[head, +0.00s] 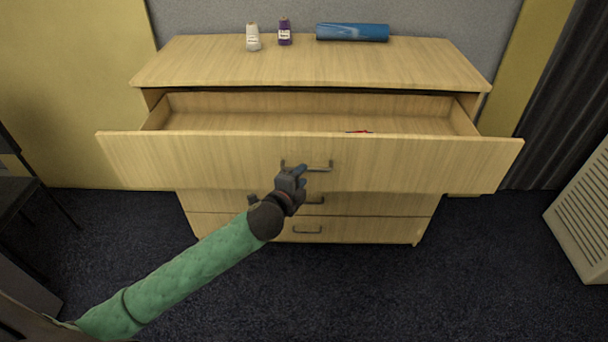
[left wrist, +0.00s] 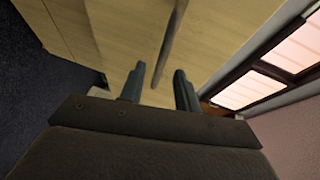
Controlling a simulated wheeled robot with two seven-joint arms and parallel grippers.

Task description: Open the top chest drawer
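The wooden chest (head: 310,65) stands against the wall in the head view. Its top drawer (head: 220,160) is pulled well out, with its inside visible. The top drawer's dark bar handle (head: 325,168) is in the middle of the front. My left gripper (head: 300,170) is at this handle, over its left part. In the left wrist view the two fingers (left wrist: 160,84) are apart, and the handle bar (left wrist: 171,45) runs between or just beyond their tips. Contact cannot be told. My right gripper is not in view.
Two lower drawers (head: 370,230) look shut. A white bottle (head: 253,38), a purple bottle (head: 285,32) and a blue cylinder (head: 352,32) are on the chest top. A small red item (head: 358,132) shows inside the open drawer. A slatted white unit (head: 585,210) stands at right.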

